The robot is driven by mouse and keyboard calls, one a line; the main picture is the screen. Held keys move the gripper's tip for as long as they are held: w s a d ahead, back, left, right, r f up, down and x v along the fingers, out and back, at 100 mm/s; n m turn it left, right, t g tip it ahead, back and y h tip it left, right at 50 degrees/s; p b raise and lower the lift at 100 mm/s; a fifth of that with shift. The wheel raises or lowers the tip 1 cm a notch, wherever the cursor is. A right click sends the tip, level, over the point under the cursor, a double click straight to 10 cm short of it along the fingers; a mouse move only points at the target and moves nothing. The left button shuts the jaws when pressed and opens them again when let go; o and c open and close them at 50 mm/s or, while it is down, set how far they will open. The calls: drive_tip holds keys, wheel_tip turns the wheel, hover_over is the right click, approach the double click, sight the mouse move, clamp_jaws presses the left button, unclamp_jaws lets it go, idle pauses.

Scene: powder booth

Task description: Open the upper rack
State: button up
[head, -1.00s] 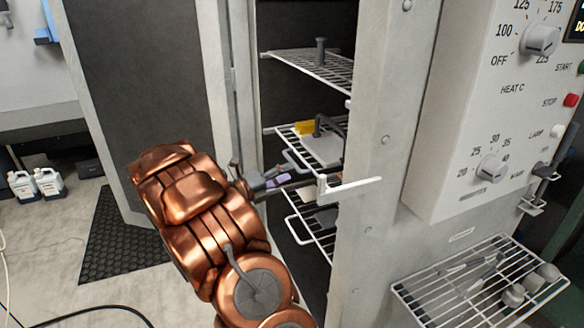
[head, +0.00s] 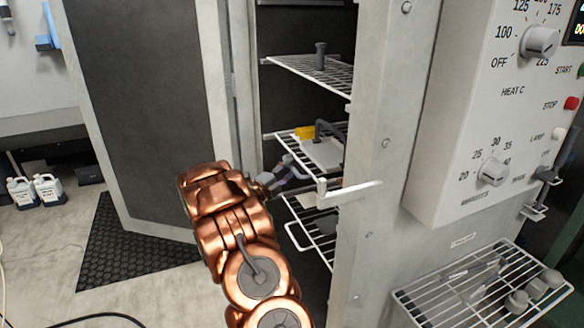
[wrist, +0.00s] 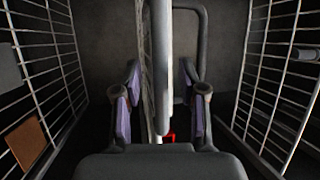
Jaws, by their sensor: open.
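The oven cabinet stands open with several wire racks inside. The topmost rack (head: 318,76) holds a dark post. The rack below it (head: 282,139) carries a yellow block (head: 304,133) and a pale plate (head: 325,153) with a dark handle (head: 328,127). A lower rack (head: 300,238) has a white front loop. My gripper (head: 288,166) is at the front of the middle rack, partly inside the opening. In the wrist view its two purple-padded fingers (wrist: 160,98) are open, one each side of a pale bar (wrist: 160,50). I cannot tell whether they touch it.
The open door (head: 150,110) is on the left. A control box (head: 480,130) and a side wire shelf (head: 480,285) are at right.

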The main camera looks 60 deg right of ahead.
drive_tip(key=shift+s+d+r, duration=0.1)
drive_tip(key=shift+d+r, duration=0.05)
drive_tip(key=shift+d, duration=0.5)
drive_tip(key=shift+c, duration=0.3)
clamp_jaws()
